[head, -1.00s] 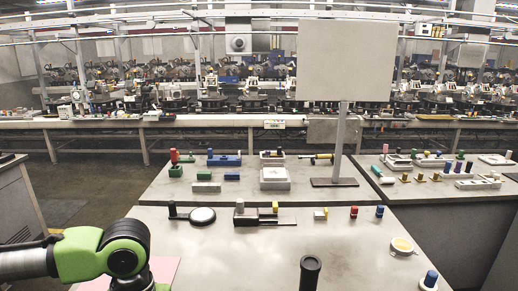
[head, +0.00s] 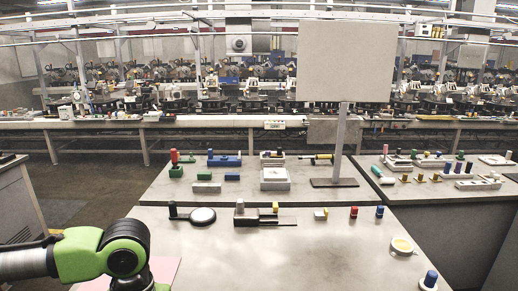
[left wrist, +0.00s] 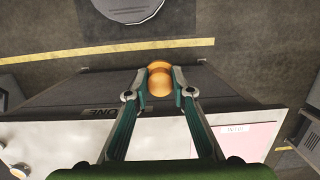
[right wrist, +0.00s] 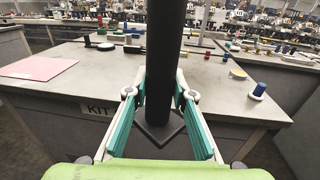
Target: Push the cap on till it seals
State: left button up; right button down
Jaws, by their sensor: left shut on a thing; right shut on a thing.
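In the left wrist view my left gripper (left wrist: 160,84) is shut on an orange rounded piece (left wrist: 160,80), held over the table's dark side edge. Whether this piece is the cap I cannot tell. In the right wrist view my right gripper (right wrist: 161,92) is shut on a tall black cylinder (right wrist: 166,50), whose upper end runs out of the picture. A dark square plate (right wrist: 160,135) shows at the cylinder's lower end; whether they are joined I cannot tell. The two held things do not show together in any view. The head view shows only my left arm, neither gripper.
The near table (head: 300,245) has a clear middle. Along its far side stand a black round disc (head: 202,216), small coloured pegs and a grey block. A white ring with yellow (head: 402,246) and a blue-topped piece (head: 430,279) sit at right. A pink sheet (right wrist: 38,67) lies flat.

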jog(key=shift+s+d+f+m+h, duration=0.15)
jog(key=shift+s+d+m+h, duration=0.35)
jog(key=shift+s+h, duration=0.25)
pick_arm(q)
jog(key=shift+w, duration=0.1)
pick_arm(e)
jog(key=shift+s+d, duration=0.15)
jog(key=shift+s, duration=0.15)
pick_arm(q)
jog(key=shift+a, duration=0.1)
pick_arm(e)
jog(key=shift+r, duration=0.45)
jog(key=shift+w+r, duration=0.1)
jog(key=shift+f, duration=0.2)
jog(key=shift+f, duration=0.25)
